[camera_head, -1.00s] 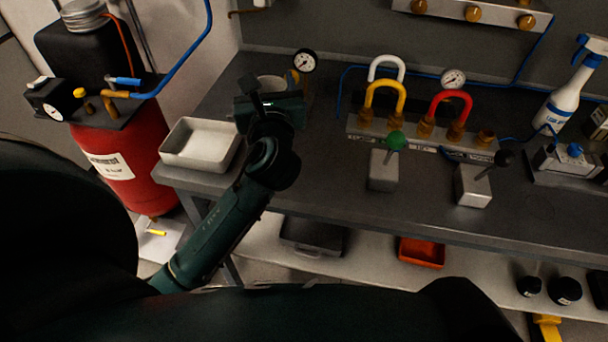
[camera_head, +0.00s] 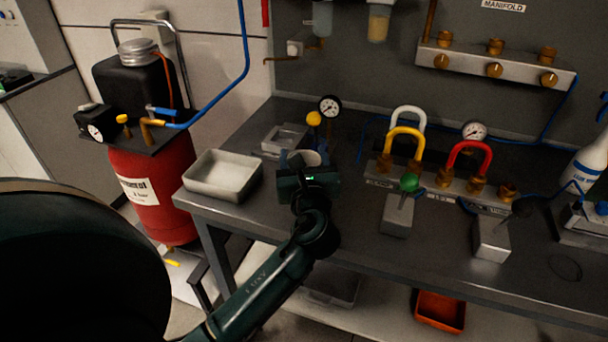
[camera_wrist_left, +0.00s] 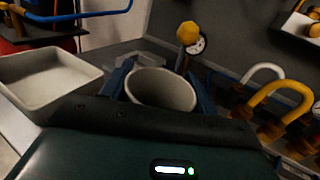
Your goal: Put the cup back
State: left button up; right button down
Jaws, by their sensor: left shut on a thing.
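The pale cup (camera_head: 310,158) is between the fingers of my left gripper (camera_head: 303,160), above the back-left part of the dark bench. The left wrist view shows the open mouth of the cup (camera_wrist_left: 162,90) facing up, with a blue finger on each side. My left gripper (camera_wrist_left: 160,84) is shut on it. The cup's lower part is hidden by the gripper body, so I cannot tell whether it touches the bench. My right gripper is not in view.
A pale open tray (camera_head: 222,176) sits at the bench's left corner. A small square grey holder (camera_head: 284,139) lies behind the cup. A gauge (camera_head: 330,106) with a yellow knob (camera_head: 314,118) stands close behind right. Coloured hose loops (camera_head: 405,140) stand further right.

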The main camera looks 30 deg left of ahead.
pick_arm(q)
notch_tip(320, 180, down, 3)
jog(key=shift+r, duration=0.1)
jog(key=shift+f+b, duration=0.2)
jog(key=shift+b, duration=0.1)
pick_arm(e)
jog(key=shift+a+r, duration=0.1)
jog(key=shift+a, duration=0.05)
pick_arm(q)
jog(key=shift+f, duration=0.1)
jog(key=o, duration=0.9)
jog(key=shift+o, duration=0.2)
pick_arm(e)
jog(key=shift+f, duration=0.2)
